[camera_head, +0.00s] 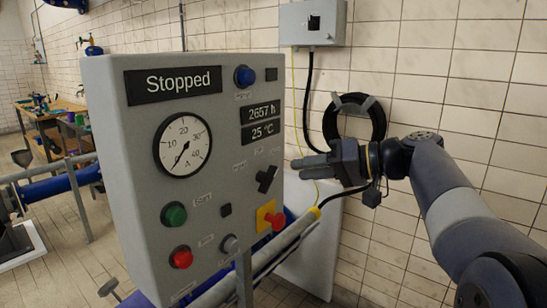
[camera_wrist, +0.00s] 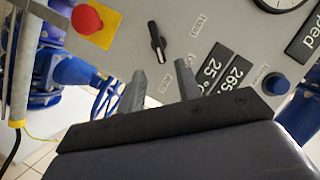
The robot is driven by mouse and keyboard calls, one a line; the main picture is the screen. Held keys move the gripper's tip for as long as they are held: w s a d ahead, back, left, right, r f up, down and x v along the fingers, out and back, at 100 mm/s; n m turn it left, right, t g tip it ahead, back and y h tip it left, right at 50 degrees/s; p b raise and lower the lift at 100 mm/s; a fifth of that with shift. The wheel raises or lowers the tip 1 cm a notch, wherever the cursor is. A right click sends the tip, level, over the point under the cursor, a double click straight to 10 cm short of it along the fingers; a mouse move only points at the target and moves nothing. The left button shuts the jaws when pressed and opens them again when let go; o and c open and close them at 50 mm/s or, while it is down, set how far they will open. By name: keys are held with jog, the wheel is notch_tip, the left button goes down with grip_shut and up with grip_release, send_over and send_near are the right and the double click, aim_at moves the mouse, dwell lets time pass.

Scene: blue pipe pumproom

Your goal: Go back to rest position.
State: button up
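My gripper (camera_head: 296,168) is at the right of the grey control panel (camera_head: 140,120) in the head view, its fingers pointing left toward the panel's right edge. In the wrist view my gripper (camera_wrist: 162,77) has two fingers standing apart with nothing between them. Beyond them are the panel's black rotary switch (camera_wrist: 156,42), a red knob on a yellow plate (camera_wrist: 87,20) and a blue button (camera_wrist: 276,83). I see no contact with the panel.
The panel's display reads "Stopped" (camera_head: 172,83). A tiled wall (camera_head: 480,80) stands behind my arm, with a coiled black hose (camera_head: 377,120) and a grey box (camera_head: 313,23). A slanted pipe (camera_head: 290,238) runs below my gripper. A workbench (camera_head: 50,110) is far left.

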aim_at(275, 172)
jog(key=x, duration=0.7)
jog(key=shift+p, duration=0.35)
jog(key=shift+s+r+n+t+h, duration=0.25)
jog(key=shift+n+h, duration=0.35)
jog(key=shift+n, duration=0.4)
jog(key=shift+s+a+n+t+h, duration=0.15)
jog(key=shift+n+t+h, duration=0.45)
jog(key=shift+n, duration=0.5)
